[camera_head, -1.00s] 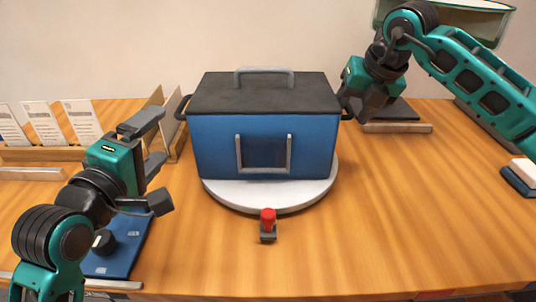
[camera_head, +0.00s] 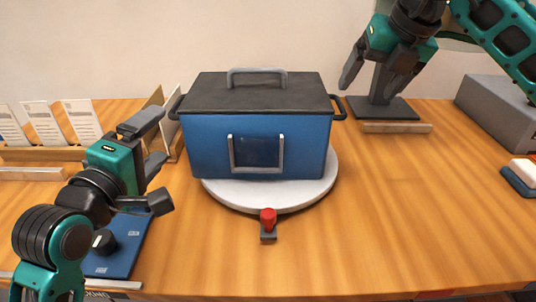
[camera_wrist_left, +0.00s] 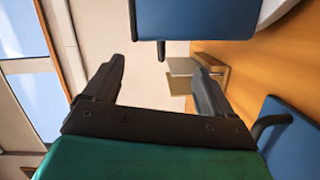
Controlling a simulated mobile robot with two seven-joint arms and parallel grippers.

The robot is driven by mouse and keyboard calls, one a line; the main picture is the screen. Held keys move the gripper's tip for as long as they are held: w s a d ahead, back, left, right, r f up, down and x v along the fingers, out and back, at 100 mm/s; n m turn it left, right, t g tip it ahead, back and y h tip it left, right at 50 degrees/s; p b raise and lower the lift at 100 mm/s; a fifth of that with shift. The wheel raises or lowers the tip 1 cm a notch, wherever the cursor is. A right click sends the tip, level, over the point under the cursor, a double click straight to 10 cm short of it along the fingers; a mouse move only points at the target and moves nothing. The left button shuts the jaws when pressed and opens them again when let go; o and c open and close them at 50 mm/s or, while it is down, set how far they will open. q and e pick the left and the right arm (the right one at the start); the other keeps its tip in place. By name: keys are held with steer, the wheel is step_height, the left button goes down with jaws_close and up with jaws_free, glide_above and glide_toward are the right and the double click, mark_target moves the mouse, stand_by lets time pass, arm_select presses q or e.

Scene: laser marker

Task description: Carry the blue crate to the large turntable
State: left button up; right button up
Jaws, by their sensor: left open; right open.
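The blue crate (camera_head: 213,147) has a dark lid, a grey top handle and black side handles. It sits on the round white turntable (camera_head: 297,196), slightly left of the turntable's middle. My left gripper (camera_head: 160,162) is open and empty, just left of the crate and apart from it. In the left wrist view its two fingers (camera_wrist_left: 160,85) are spread, with part of the blue crate (camera_wrist_left: 205,20) at the top. My right gripper (camera_head: 370,75) is open and empty, raised to the right of the crate and apart from its right handle.
A red-topped button or lever (camera_head: 268,220) stands in front of the turntable. A blue mat (camera_head: 118,262) with a black knob lies at the front left. Card holders stand at the back left. A grey box (camera_head: 497,110) is at the right. The front right of the table is clear.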

steer(key=v, duration=0.4)
steer(key=shift+r, duration=0.1)
arm_select(q)
steer(key=c, duration=1)
steer(key=shift+o, duration=0.2)
steer(key=p+v, duration=0.7)
steer(key=v, duration=0.2)
steer(key=shift+p, duration=0.3)
arm_select(e)
step_height(320, 180, up, 8)
steer(key=shift+f, duration=0.2)
